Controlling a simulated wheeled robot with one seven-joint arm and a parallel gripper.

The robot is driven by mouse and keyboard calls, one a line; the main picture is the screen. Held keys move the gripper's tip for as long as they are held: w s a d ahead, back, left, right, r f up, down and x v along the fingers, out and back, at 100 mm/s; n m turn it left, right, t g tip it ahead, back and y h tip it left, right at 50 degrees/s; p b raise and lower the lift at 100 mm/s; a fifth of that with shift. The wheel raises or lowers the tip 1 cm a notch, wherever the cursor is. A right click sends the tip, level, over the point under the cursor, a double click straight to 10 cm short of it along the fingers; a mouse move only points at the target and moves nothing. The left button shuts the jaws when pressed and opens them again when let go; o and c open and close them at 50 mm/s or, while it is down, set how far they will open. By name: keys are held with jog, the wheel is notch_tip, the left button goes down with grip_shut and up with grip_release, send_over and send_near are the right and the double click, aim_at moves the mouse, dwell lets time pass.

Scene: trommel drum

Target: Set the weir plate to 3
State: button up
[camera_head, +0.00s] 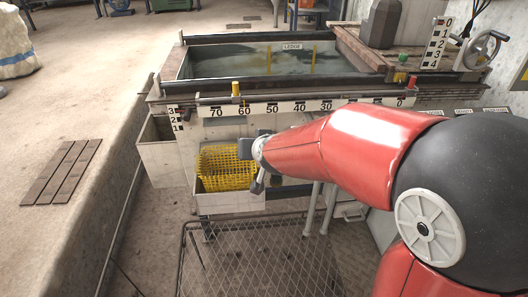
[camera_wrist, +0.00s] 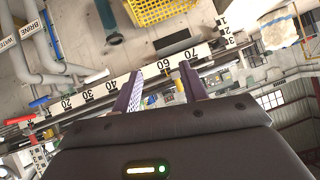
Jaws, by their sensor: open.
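A small upright scale marked 3, 2, 1 (camera_head: 173,119) is at the left front corner of the tank; it also shows at the upper right of the wrist view (camera_wrist: 225,32). I cannot clearly tell the weir plate from the parts around it, nor read its setting. A second scale marked 0 to 4 (camera_head: 437,43) stands at the back right beside a handwheel (camera_head: 482,49). My gripper (camera_head: 250,150) is in front of the tank, below the long scale, partly hidden by its wrist. In the wrist view its purple fingers (camera_wrist: 158,84) are apart and nothing is between them.
A long scale (camera_head: 300,107) runs along the tank front (camera_head: 270,38). A yellow basket (camera_head: 225,168) sits low, close by my gripper. An open box (camera_head: 158,145) juts out at the left, by the walkway.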

jog(key=shift+s+d+r, duration=0.3)
jog(key=shift+s+d, duration=0.4)
jog(key=shift+s, duration=0.1)
jog(key=s+d+r+g+h, duration=0.1)
jog(key=s+d+g, duration=0.1)
jog(key=s+d, duration=0.7)
jog(key=s+d+r+m+g+h, duration=0.1)
jog(key=s+d, duration=0.7)
jog(key=s, duration=0.8)
jog(key=shift+s+d+r+g+h, duration=0.15)
jog(key=shift+d+r+g+h, duration=0.2)
jog(key=shift+r+g+h, duration=0.55)
jog(key=shift+f, duration=0.15)
